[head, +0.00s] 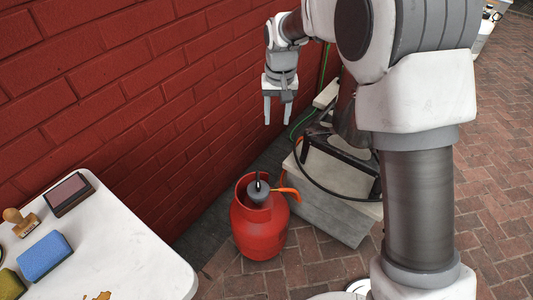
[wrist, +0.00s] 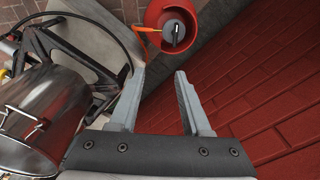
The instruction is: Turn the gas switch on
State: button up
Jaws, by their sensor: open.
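A red gas cylinder (head: 261,226) stands upright on the brick ground near the wall. On its top is a grey regulator with a black switch (head: 258,183), and an orange hose (head: 290,193) leads off it to the right. In the wrist view, the cylinder (wrist: 157,17) is at the top, beyond my fingertips, with the switch (wrist: 175,32) on the grey regulator. My gripper (head: 280,120) is open and empty. It points down in front of the red wall, above and apart from the cylinder in the head view. In the wrist view, my gripper (wrist: 162,75) shows a clear gap between its fingers.
A red brick wall (head: 120,90) runs along the left. A white table (head: 120,245) holds a stamp (head: 20,222), an ink pad (head: 69,193) and a blue sponge (head: 44,257). A grey block (head: 335,205) stands right of the cylinder. A metal pot (wrist: 45,115) and black burner frame (wrist: 60,50) are left in the wrist view.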

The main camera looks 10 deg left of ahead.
jog(key=b, duration=0.2)
send_near(258, 179)
jog(key=shift+g, duration=0.3)
jog(key=f+b, duration=0.1)
jog(key=f, duration=0.1)
jog(key=f+b, duration=0.2)
jog(key=f, duration=0.1)
jog(key=f+b, duration=0.2)
jog(key=f, duration=0.1)
jog(key=shift+w+a+f, duration=0.2)
jog(key=shift+w+f, duration=0.05)
jog(key=shift+n, duration=0.3)
grip_shut()
